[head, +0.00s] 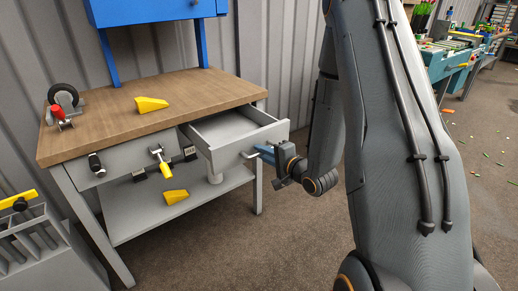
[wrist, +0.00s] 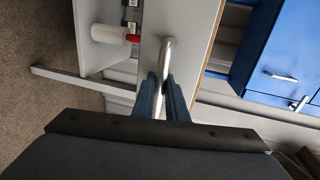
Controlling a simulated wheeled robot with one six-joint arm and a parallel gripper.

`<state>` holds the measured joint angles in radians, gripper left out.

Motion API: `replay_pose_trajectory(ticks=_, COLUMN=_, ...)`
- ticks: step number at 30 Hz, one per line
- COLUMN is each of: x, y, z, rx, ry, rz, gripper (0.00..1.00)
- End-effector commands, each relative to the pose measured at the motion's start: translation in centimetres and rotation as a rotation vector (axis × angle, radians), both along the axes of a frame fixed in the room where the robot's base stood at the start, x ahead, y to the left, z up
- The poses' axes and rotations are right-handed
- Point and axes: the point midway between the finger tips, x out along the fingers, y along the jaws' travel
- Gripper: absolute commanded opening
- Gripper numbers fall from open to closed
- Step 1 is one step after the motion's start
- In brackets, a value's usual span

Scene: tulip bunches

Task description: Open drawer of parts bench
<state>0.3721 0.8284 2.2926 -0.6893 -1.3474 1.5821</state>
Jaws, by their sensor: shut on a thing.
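The parts bench (head: 195,98) has a wooden top and grey legs, and stands against the corrugated wall in the head view. Its right drawer (head: 238,137) is pulled out, and its inside looks empty. The left drawer (head: 115,160) is closed. My gripper (head: 255,154) is at the front of the open drawer. In the wrist view the blue fingers of my gripper (wrist: 165,98) are shut on the drawer's metal bar handle (wrist: 166,56). The drawer front (wrist: 185,22) lies just beyond the fingers.
A yellow wedge (head: 151,104) and a caster wheel (head: 63,96) lie on the benchtop. Another yellow wedge (head: 175,196) is on the lower shelf (head: 140,215). A grey slotted rack (head: 45,250) stands front left. The floor (head: 255,250) before the drawer is clear.

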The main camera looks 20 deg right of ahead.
Motion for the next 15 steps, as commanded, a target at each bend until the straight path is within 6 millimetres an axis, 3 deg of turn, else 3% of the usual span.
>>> replay_pose_trajectory(ticks=7, x=0.05, y=-0.02, z=0.01, rx=-0.001, ry=-0.001, rz=0.0, gripper=0.0)
replay_pose_trajectory(ticks=8, x=0.05, y=-0.02, z=0.01, rx=-0.001, ry=-0.001, rz=0.0, gripper=0.17)
replay_pose_trajectory(ticks=9, x=0.05, y=-0.02, z=0.01, rx=-0.001, ry=-0.001, rz=0.0, gripper=0.2)
replay_pose_trajectory(ticks=15, x=0.05, y=-0.01, z=0.0, rx=0.0, ry=0.0, rz=0.0, gripper=0.2)
